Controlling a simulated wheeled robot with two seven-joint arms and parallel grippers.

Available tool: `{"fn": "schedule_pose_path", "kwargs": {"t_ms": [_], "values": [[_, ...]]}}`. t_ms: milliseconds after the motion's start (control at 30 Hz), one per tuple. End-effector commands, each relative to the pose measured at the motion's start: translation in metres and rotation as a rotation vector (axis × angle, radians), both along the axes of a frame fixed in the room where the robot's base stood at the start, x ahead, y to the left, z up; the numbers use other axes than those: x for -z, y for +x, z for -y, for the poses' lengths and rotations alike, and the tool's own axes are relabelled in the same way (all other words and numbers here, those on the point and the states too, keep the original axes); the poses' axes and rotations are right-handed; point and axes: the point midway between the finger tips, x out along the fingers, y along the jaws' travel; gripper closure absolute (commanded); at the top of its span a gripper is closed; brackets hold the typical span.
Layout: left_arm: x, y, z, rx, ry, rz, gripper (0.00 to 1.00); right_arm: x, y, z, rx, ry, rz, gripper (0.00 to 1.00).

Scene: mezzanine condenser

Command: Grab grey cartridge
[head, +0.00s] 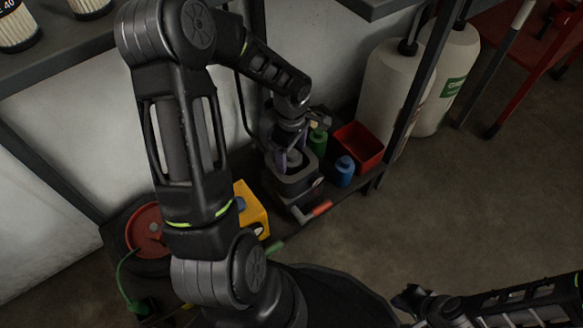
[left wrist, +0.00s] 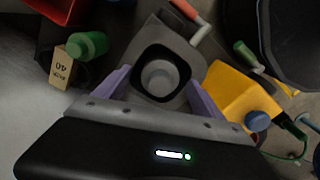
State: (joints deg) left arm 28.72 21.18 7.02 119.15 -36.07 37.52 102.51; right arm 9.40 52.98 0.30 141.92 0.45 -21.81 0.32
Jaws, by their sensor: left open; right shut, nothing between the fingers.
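A grey round cartridge (left wrist: 160,76) shows from above inside a dark square-rimmed opening of a grey holder (left wrist: 142,50) in the left wrist view. In the head view the holder (head: 292,187) stands on the low shelf, under my left gripper (head: 291,160). My left gripper points down and is open, its two purple fingers on either side of the dark rim in the left wrist view. I cannot tell whether they touch anything. My right gripper (head: 408,298) is shut and empty at the lower right of the head view, away from the shelf.
A red bin (head: 359,146), a blue bottle (head: 343,172) and a green bottle (head: 318,142) stand right of the holder. A yellow box (head: 249,207) and red reel (head: 147,231) are left. An orange-handled tool (head: 318,209) lies in front.

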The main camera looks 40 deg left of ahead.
Motion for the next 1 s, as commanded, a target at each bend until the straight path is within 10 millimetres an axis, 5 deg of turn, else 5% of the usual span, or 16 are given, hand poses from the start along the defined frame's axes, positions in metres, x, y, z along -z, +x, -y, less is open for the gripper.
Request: {"fn": "schedule_pose_path", "kwargs": {"t_ms": [567, 1000], "values": [[-0.0001, 0.0000, -0.0001, -0.001, 0.000, 0.000, 0.21, -0.0004, 0.0000, -0.0002, 0.000, 0.000, 0.000, 1.00], [0.0000, 0.0000, -0.0001, -0.001, 0.000, 0.000, 0.55, -0.0004, -0.0001, -0.0002, 0.000, 0.000, -0.001, 1.00]]}}
